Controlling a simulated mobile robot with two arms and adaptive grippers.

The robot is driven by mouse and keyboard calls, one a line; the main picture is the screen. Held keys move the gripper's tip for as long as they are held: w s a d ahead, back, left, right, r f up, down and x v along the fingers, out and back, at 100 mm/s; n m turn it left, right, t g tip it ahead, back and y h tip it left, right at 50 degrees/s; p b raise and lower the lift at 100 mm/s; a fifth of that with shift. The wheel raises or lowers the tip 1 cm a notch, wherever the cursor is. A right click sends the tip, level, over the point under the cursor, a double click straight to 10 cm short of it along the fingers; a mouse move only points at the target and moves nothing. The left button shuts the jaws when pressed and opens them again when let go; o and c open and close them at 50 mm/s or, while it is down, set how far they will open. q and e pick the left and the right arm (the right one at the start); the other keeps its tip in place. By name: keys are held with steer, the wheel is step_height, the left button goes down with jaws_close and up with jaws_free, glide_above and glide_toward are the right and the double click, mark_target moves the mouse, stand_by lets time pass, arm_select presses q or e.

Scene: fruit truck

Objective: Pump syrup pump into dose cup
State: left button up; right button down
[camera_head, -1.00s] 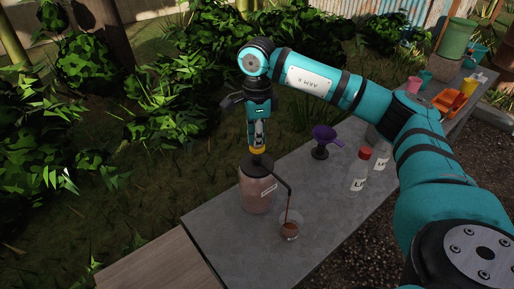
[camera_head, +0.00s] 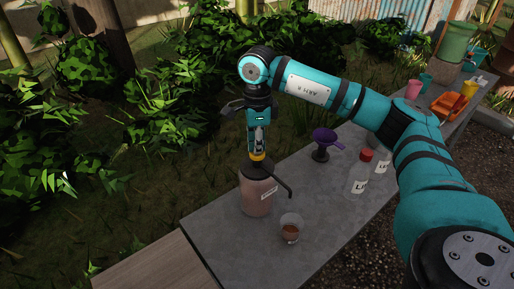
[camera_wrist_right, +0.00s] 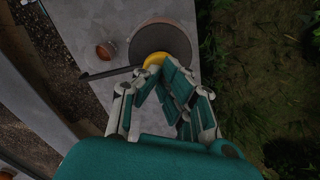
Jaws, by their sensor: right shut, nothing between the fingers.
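The syrup bottle (camera_head: 257,194), with reddish-brown contents and a label, stands upright near the table's left end. Its dark pump spout (camera_head: 283,186) reaches right over the clear dose cup (camera_head: 291,228), which holds some brown syrup. In the right wrist view, the shut gripper (camera_wrist_right: 155,62) covers part of the dark round bottle top (camera_wrist_right: 160,38). The spout (camera_wrist_right: 105,73) and dose cup (camera_wrist_right: 105,51) lie to its left. My left gripper is not in view.
A purple funnel (camera_head: 326,138) on a dark stand and a red-capped bottle (camera_head: 359,176) with another bottle behind it stand further right on the grey table (camera_head: 225,232). Pink, yellow and orange items (camera_head: 455,103) sit at the far end. The front of the table is clear.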

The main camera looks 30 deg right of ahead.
steer(key=shift+r+p, duration=1.55)
steer(key=shift+r, duration=0.8)
step_height(320, 180, up, 5)
steer(key=p, duration=0.3)
